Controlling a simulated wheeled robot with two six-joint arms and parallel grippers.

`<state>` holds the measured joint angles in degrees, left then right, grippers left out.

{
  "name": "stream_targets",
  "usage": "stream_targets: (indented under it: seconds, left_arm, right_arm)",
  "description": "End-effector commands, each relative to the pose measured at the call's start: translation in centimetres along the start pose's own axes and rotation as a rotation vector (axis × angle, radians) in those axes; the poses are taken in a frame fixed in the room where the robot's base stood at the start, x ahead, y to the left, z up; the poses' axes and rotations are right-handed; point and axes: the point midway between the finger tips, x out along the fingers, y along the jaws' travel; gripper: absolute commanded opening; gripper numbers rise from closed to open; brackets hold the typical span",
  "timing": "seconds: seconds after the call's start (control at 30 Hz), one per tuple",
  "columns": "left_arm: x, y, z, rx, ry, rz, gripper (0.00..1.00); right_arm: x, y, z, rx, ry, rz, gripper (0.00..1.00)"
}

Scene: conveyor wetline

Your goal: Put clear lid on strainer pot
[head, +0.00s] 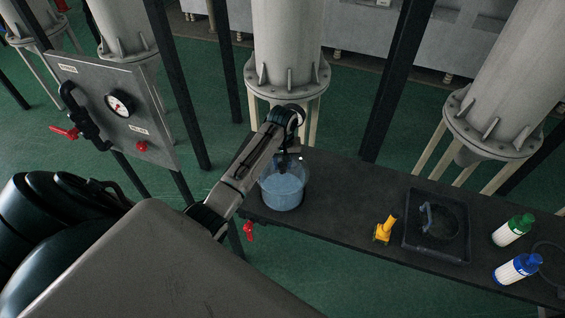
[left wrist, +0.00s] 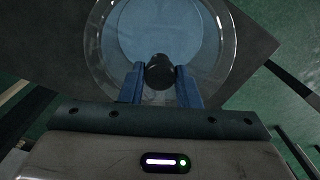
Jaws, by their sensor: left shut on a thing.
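The strainer pot (head: 283,196) is a bluish see-through vessel on the dark bench, near its left end. My left gripper (head: 289,162) is directly over the pot, pointing down. In the left wrist view its two blue fingers (left wrist: 160,82) are shut on the black knob of the clear lid (left wrist: 160,70). A clear round rim and a pale blue disc (left wrist: 165,28) show around and behind the knob. The lid is hard to make out in the head view, and I cannot tell whether it touches the pot's rim. My right gripper is not in view.
The dark bench (head: 335,205) has free room right of the pot. Farther right are a yellow tool (head: 385,229), a black tray (head: 410,244), a green-capped bottle (head: 510,231) and a blue-capped bottle (head: 514,270). A gauge panel (head: 115,125) stands at the left.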

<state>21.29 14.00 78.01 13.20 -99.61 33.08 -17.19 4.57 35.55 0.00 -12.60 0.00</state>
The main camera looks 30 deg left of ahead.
Motion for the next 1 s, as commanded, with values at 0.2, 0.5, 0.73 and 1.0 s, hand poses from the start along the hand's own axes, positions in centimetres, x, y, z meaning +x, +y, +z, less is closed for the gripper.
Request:
stream_targets:
  seconds: [0.2, 0.5, 0.73, 1.0]
  left_arm:
    - [0.5, 0.0, 0.0, 0.0, 0.0, 0.0, 0.11]
    - [1.1, 0.0, 0.0, 0.0, 0.001, 0.001, 0.11]
    - [1.2, 0.0, 0.0, 0.0, 0.001, 0.001, 0.55]
    - [1.2, 0.0, 0.0, 0.0, 0.0, 0.0, 0.55]
  right_arm:
    - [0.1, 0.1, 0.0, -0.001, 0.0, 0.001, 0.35]
    - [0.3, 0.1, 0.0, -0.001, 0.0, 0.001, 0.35]
    - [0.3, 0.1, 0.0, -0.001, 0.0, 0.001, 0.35]
    - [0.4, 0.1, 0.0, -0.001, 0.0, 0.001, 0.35]
